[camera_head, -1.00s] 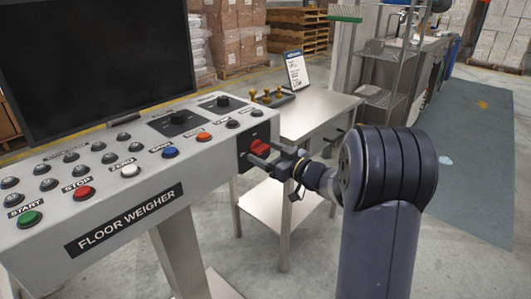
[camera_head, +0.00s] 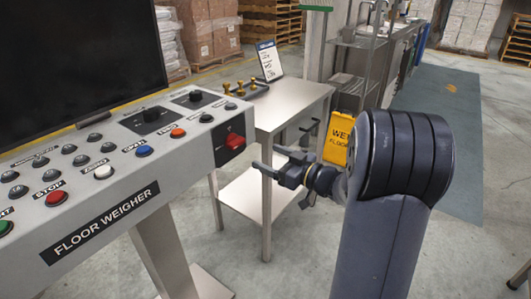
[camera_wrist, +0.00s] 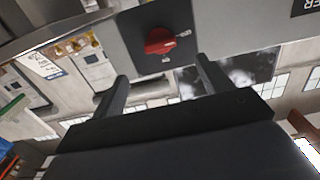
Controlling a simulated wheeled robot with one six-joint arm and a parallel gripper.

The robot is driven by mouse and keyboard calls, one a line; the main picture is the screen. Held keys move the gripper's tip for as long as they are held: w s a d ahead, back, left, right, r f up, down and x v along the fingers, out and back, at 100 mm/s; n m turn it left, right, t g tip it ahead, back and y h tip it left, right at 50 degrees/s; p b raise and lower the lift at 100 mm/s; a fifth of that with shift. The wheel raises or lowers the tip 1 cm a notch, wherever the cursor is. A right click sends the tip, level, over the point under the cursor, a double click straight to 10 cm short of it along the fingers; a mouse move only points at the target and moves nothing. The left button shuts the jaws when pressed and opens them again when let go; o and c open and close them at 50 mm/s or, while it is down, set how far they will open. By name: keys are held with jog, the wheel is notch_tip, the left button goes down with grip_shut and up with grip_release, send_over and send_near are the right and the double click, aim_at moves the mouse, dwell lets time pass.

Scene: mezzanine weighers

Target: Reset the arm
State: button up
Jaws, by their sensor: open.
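My gripper (camera_head: 268,158) is open and empty in the head view. It is in front of the right end of the floor weigher console (camera_head: 180,165), apart from it. In the wrist view, the two fingers of my gripper (camera_wrist: 160,80) are spread, with a red rotary switch (camera_wrist: 160,41) on a dark plate beyond them. The same red switch (camera_head: 235,140) shows on the console's end face in the head view. My dark arm stands at the right of the head view.
The console carries several buttons and a large dark screen (camera_head: 75,60). A steel table (camera_head: 290,104) with brass-coloured weights (camera_head: 239,88) and a propped sign (camera_head: 269,61) stands behind my gripper. A yellow wet-floor sign (camera_head: 338,146) stands beyond. Open floor lies at right.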

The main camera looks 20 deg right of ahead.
aim_at(240, 145)
jog(key=x, duration=1.1)
jog(key=shift+b, duration=0.4)
jog(key=shift+m, duration=0.3)
jog(key=shift+d, duration=0.1)
